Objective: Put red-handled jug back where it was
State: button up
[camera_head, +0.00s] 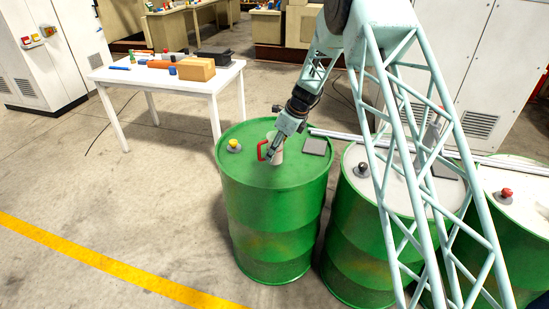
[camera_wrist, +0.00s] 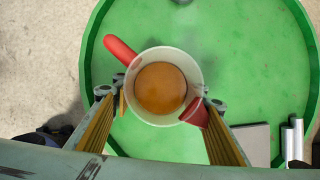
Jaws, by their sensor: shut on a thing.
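The red-handled jug (camera_head: 278,158) is a pale cup over the top of the nearest green drum (camera_head: 265,225); its red handle (camera_head: 262,151) points left. My gripper (camera_head: 277,150) comes down on it from the upper right. In the wrist view, the jug (camera_wrist: 146,60) is seen from above, upright, with something round and orange-brown inside. Its red handle points upper left, and a red part shows at its lower right. My gripper's fingers (camera_wrist: 160,98) are shut on its two sides. I cannot tell if its base touches the drum top.
A metal rail (camera_head: 400,146) runs right across the drums. Other drums carry a black knob (camera_head: 362,169) and a red knob (camera_head: 506,195). A white table (camera_head: 170,81) with boxes stands behind left.

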aim_at(275, 157)
jog(key=shift+f, duration=0.1)
jog(key=shift+f, duration=1.65)
jog(key=shift+f, duration=0.15)
jog(key=o, duration=1.1)
jog(key=shift+v, duration=6.15)
